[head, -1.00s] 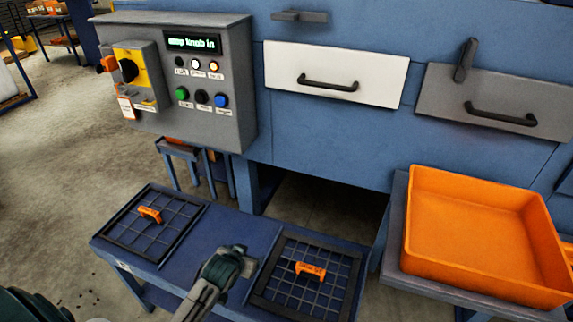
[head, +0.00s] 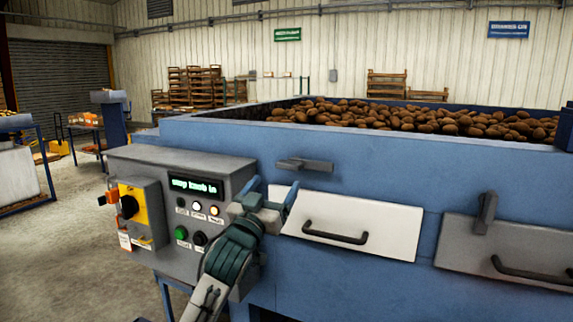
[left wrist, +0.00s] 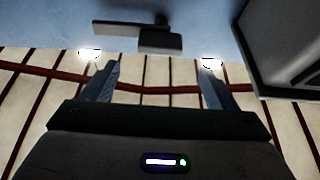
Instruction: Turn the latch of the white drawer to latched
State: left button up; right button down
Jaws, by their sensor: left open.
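The white drawer (head: 385,228) is closed in the blue machine's front, with a black handle. Its latch (head: 304,165) is a dark grey bar lying roughly level above the drawer's upper left part. My left gripper (head: 271,203) is open and empty, in front of the drawer's left end, below and left of the latch. It hides part of the drawer's left edge. In the left wrist view the latch (left wrist: 118,28) shows beyond the open fingertips (left wrist: 158,75), apart from them. My right gripper is not in view.
The control box (head: 150,165) with knob and buttons stands close left of my gripper. A grey drawer (head: 470,245) with an upright latch (head: 487,212) is on the right. Potatoes (head: 420,120) fill the machine's top. The air before the latch is clear.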

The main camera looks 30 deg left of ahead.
aim_at(286, 168)
pick_arm(q)
jog(key=p+x, duration=0.2)
jog(key=x, duration=0.5)
jog(key=shift+w+p, duration=0.35)
